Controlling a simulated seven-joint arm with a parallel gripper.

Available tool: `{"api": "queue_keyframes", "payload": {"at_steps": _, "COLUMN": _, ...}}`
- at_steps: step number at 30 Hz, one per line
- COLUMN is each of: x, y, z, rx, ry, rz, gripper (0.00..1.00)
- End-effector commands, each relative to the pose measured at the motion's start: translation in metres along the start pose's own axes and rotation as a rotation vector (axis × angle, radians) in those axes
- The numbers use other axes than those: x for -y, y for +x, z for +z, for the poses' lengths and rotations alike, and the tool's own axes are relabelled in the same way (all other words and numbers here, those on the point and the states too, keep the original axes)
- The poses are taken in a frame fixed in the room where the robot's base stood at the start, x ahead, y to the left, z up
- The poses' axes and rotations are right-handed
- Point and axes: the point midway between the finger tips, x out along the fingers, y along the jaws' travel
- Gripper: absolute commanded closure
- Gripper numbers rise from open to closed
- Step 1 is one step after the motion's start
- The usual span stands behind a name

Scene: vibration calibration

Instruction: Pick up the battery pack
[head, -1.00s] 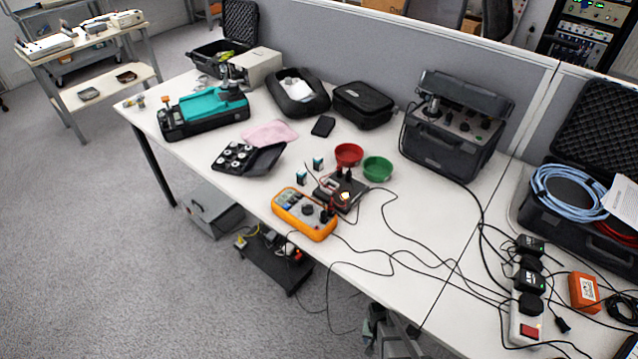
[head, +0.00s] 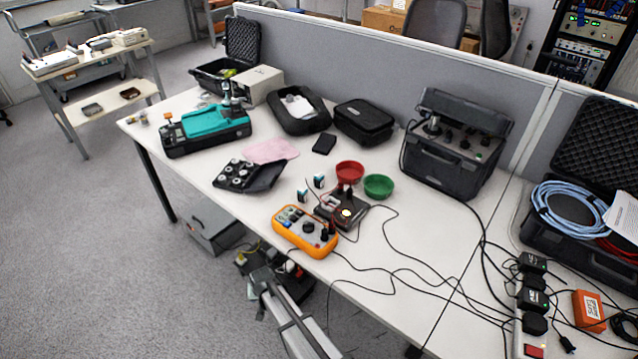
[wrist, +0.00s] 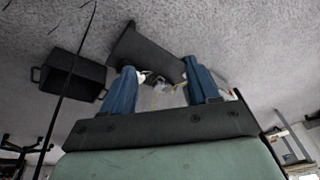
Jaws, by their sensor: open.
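Two small upright boxes with black, white and teal sides, the left one (head: 302,196) and the right one (head: 319,181), stand on the table behind the orange meter; either may be the battery pack, but I cannot read a label. My gripper (head: 262,280) is in front of the table's near edge in the head view, away from both boxes. In the wrist view my gripper (wrist: 163,82) shows two blue fingers spread apart with nothing gripped between them. Neither small box shows in the wrist view.
The orange meter (head: 305,231) and a black device with a lit dial (head: 343,209) stand near the front edge. Red (head: 349,172) and green (head: 378,186) bowls sit behind. Loose cables cross the table at right. A grey box (head: 215,228) is on the floor.

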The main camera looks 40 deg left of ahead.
Motion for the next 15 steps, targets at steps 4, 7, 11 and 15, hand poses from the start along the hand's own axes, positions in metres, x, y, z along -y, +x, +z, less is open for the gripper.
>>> {"api": "queue_keyframes", "payload": {"at_steps": 4, "x": 0.035, "y": -0.042, "z": -0.036, "rx": 0.016, "ry": -0.06, "rz": -0.05, "gripper": 0.4}}
{"api": "queue_keyframes", "payload": {"at_steps": 7, "x": 0.052, "y": -0.072, "z": -0.057, "rx": 0.031, "ry": -0.104, "rz": -0.086, "gripper": 0.4}}
{"api": "queue_keyframes", "payload": {"at_steps": 11, "x": 0.071, "y": -0.114, "z": -0.082, "rx": 0.051, "ry": -0.165, "rz": -0.134, "gripper": 0.4}}
{"api": "queue_keyframes", "payload": {"at_steps": 15, "x": 0.086, "y": -0.161, "z": -0.109, "rx": 0.07, "ry": -0.241, "rz": -0.187, "gripper": 0.4}}
